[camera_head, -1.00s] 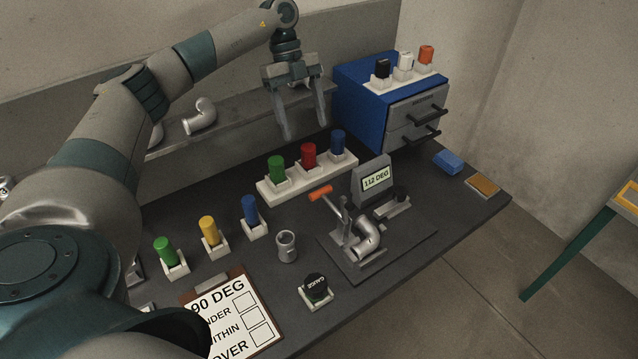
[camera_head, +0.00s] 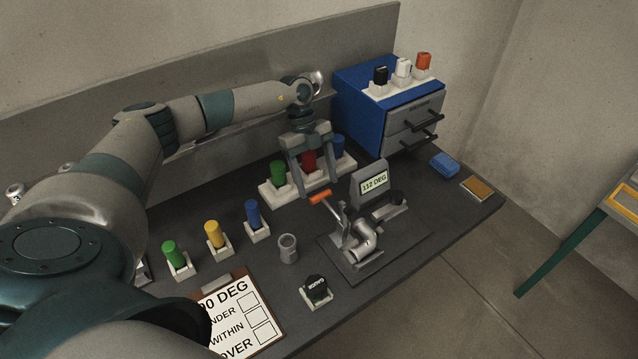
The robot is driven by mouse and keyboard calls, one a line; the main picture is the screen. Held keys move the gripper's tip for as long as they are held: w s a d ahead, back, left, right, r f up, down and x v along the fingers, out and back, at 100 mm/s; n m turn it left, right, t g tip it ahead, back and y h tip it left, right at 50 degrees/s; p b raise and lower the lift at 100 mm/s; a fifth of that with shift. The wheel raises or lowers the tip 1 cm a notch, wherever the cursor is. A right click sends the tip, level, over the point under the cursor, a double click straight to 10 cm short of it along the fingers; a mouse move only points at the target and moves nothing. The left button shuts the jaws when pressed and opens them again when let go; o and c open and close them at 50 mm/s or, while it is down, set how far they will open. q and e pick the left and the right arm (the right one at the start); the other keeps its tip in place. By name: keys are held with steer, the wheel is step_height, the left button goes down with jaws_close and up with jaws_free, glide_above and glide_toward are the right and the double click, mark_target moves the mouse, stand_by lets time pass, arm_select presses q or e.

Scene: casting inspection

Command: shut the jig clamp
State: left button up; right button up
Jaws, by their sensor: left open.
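The jig (camera_head: 375,262) is a dark plate on the bench, right of centre. An elbow casting (camera_head: 364,241) sits in it. The jig clamp has an orange-tipped handle (camera_head: 320,197) that points up and to the left; its lever looks raised. A grey display reading "112 DEG" (camera_head: 371,184) stands at the back of the jig. My left gripper (camera_head: 318,195) is open, pointing down, with its fingertips close to the orange handle. Whether they touch it I cannot tell. My right gripper is not in view.
A white rack (camera_head: 270,192) with green, red and blue cylinders stands behind my left gripper. Green, yellow and blue (camera_head: 252,212) cylinders in holders, a small grey cup (camera_head: 288,248), a black gauge knob (camera_head: 316,288) and a clipboard (camera_head: 240,318) lie in front. A blue drawer cabinet (camera_head: 362,108) stands behind.

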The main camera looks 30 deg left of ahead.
mark_target(320, 194)
arm_select(q)
steer(key=shift+p+x, duration=0.3)
steer(key=shift+x, duration=1.2)
